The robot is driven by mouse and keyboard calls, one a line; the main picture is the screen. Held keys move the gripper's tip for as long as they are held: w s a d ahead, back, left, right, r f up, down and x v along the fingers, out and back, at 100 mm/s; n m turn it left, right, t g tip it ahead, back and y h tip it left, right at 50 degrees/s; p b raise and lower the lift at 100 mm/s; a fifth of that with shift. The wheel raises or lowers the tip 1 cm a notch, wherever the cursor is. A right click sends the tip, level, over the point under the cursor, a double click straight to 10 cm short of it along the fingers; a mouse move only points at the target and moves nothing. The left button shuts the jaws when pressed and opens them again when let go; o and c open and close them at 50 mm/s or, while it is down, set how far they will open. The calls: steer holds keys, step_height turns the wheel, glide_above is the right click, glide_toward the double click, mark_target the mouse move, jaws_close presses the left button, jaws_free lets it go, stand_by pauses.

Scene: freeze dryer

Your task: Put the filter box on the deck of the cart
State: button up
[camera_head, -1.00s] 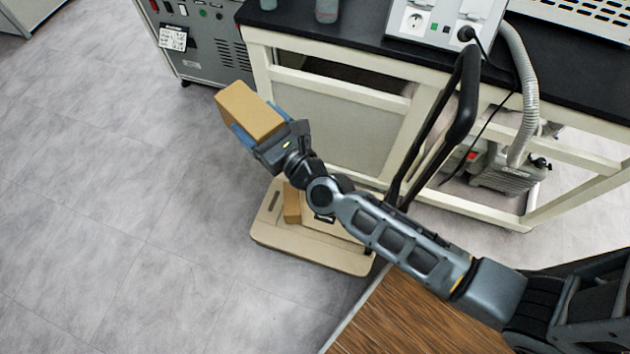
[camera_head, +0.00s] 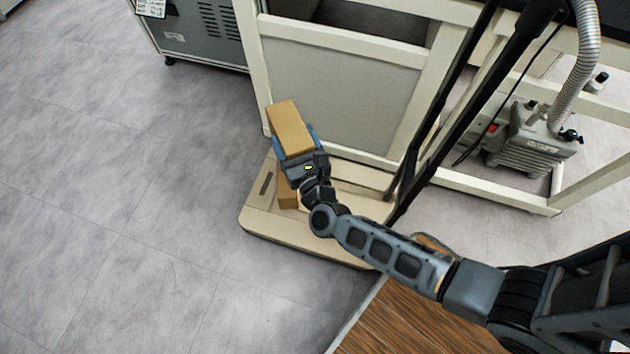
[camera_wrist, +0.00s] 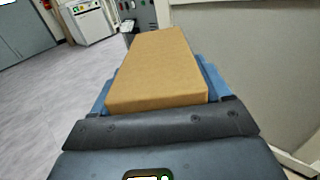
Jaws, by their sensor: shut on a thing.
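The filter box, a brown carton (camera_head: 291,125), is held in my gripper (camera_head: 297,148), whose blue fingers are shut on its sides. In the wrist view the box (camera_wrist: 157,72) lies lengthwise between the blue fingers. The cart's beige deck (camera_head: 262,226) is low on the floor, beneath my gripper and forearm. My arm also covers part of the deck.
A cream-framed bench (camera_head: 335,85) stands right behind the cart. The cart's black handle (camera_head: 436,115) rises at the deck's right end. A pump (camera_head: 527,148) sits under the bench. A brown wooden surface (camera_head: 410,318) is at the front. Floor to the left is clear.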

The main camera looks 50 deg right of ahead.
steer(key=s+d+f+m+g+h+b, duration=0.1)
steer(key=s+f+b, duration=0.1)
steer(key=f+b, duration=0.5)
steer(key=s+d+f+m+g+h+b, duration=0.1)
steer(key=f+b, duration=0.6)
steer(key=f, duration=0.8)
steer(key=s+d+f+m+g+h+b, duration=0.1)
steer(key=s+d+f+h+b, duration=0.1)
steer(key=f+b, duration=0.4)
steer(key=shift+s+d+f+m+h+b, duration=0.15)
steer(key=shift+s+f, duration=0.25)
steer(key=shift+f, duration=0.5)
steer(key=shift+s+d+f+m+h+b, duration=0.15)
steer(key=shift+s+f, duration=0.2)
steer(key=shift+f, duration=0.5)
steer(key=shift+s+d+f+b, duration=0.15)
steer(key=shift+s+f, duration=0.25)
steer(key=shift+f, duration=0.5)
steer(key=shift+f, duration=0.2)
steer(key=o, duration=1.4)
steer(key=shift+r, duration=0.15)
steer(key=p+v, duration=0.1)
steer(key=v, duration=1.1)
steer(key=shift+a+r, duration=0.1)
steer(key=shift+r, duration=0.05)
steer(key=shift+s, duration=0.1)
